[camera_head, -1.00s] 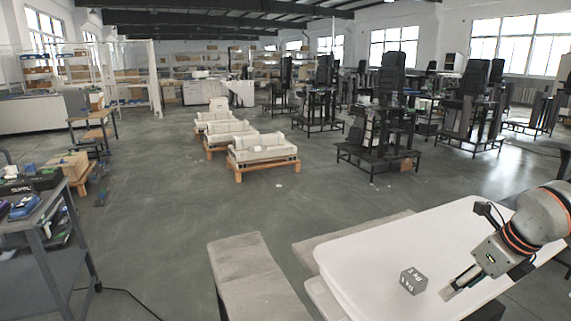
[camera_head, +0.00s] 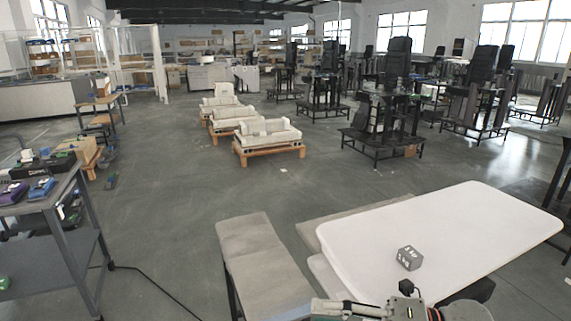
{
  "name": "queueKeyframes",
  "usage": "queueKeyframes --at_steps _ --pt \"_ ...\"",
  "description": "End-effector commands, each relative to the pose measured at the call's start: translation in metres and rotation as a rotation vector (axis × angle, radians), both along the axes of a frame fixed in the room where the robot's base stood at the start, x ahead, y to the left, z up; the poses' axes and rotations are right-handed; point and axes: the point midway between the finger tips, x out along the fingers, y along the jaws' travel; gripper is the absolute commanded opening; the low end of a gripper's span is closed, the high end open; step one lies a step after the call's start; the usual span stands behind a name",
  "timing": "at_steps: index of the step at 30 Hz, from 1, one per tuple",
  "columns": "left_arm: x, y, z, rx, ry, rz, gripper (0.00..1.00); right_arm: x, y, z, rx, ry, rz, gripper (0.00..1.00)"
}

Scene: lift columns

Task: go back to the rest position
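My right gripper (camera_head: 345,308) shows at the bottom edge, right of centre, in the head view, with part of its wrist beside it. It is low in front of the white table, and the bottom edge cuts it off. I cannot tell whether its fingers are open or shut. My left gripper is not in view.
A grey bench (camera_head: 262,262) stands left of the white table. A grey metal cart (camera_head: 60,210) with several small items is at the left, with a cable on the floor beside it. Pallets (camera_head: 268,150) and black chairs on stands are farther off. The middle floor is clear.

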Motion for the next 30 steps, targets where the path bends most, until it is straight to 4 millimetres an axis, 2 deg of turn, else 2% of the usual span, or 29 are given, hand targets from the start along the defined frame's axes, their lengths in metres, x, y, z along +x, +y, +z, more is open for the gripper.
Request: queueKeyframes --at_steps 2,4,7,11,13,16,18,21,25,27,30 --pt "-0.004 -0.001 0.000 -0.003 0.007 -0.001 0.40 0.003 0.006 0.005 0.179 0.126 -0.103 0.51" --pt "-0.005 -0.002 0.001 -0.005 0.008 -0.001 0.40 0.011 0.002 0.003 0.318 0.241 -0.210 0.51" --pt "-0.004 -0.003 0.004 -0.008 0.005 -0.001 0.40 0.023 -0.016 -0.014 0.494 0.427 -0.384 0.51" --pt "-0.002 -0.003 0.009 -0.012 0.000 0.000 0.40 0.028 -0.050 -0.067 0.677 0.697 -0.637 0.51" --pt "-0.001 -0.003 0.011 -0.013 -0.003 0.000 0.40 0.020 -0.070 -0.108 0.755 0.856 -0.782 0.51" --pt "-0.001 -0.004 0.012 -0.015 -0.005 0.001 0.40 -0.006 -0.094 -0.169 0.830 1.071 -0.973 0.51" --pt "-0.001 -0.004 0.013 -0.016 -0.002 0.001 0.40 -0.029 -0.106 -0.207 0.864 1.204 -1.087 0.51" --pt "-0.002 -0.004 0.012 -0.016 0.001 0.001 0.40 -0.066 -0.117 -0.252 0.891 1.366 -1.219 0.51" --pt "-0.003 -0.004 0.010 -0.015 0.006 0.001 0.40 -0.106 -0.122 -0.289 0.908 1.515 -1.333 0.51" --pt "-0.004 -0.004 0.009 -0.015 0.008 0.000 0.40 -0.119 -0.123 -0.300 0.910 1.562 -1.367 0.51" --pt "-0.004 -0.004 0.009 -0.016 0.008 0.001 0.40 -0.129 -0.123 -0.308 0.911 1.597 -1.392 0.51"
